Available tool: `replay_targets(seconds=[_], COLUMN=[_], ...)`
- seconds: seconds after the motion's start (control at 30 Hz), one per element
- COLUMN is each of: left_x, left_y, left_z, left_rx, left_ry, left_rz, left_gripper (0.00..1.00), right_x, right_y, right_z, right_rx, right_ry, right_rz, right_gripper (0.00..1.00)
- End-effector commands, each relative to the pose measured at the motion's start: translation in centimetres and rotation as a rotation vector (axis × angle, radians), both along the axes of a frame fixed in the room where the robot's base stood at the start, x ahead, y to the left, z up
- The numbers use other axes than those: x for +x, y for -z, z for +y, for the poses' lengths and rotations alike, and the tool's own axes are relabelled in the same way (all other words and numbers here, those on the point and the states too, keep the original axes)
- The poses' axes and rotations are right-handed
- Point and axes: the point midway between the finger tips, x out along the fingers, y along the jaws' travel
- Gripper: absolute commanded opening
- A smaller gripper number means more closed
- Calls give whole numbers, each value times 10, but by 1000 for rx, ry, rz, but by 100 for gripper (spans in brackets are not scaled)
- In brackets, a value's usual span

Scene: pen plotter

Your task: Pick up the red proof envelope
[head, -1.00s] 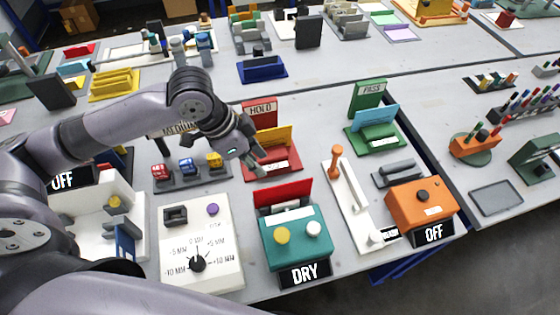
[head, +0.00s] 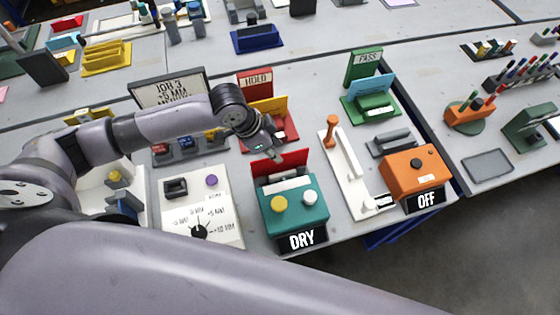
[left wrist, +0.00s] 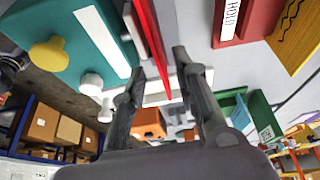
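The red envelope (head: 279,163) stands upright as a thin sheet behind the teal dryer box (head: 293,209) with the DRY sign. In the left wrist view the envelope (left wrist: 149,35) shows nearly edge-on, its free end reaching down between the fingertips. My left gripper (head: 274,152) is just above and behind the envelope's upper edge in the head view. In the left wrist view the left gripper (left wrist: 160,68) is open, with a gap on both sides of the red sheet; I see no firm contact. My right gripper is not in view.
The red HOLD tray (head: 284,130) with a yellow card (head: 268,106) stands close behind the gripper. To the right are a white lever plate (head: 345,175), an orange box (head: 413,166) and the green PASS tray (head: 372,108). A dial panel (head: 203,212) is at left.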

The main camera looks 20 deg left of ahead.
Motion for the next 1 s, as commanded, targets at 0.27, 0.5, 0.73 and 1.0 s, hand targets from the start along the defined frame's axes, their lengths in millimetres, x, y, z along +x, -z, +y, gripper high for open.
replay_targets(seconds=[0.27, 0.5, 0.73, 1.0], left_x=[6, 8, 8, 8], left_y=[34, 46, 46, 46], left_z=[-12, -15, -15, -15], left_rx=[-1, 1, 1, 1], left_ry=[-1, 1, 1, 0], left_rz=[3, 0, 0, 1], left_gripper=[28, 28, 22, 4], right_x=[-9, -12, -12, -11], right_y=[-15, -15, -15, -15], right_z=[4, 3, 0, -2], right_rx=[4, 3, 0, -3], right_ry=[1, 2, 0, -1], right_rz=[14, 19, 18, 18], right_gripper=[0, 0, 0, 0])
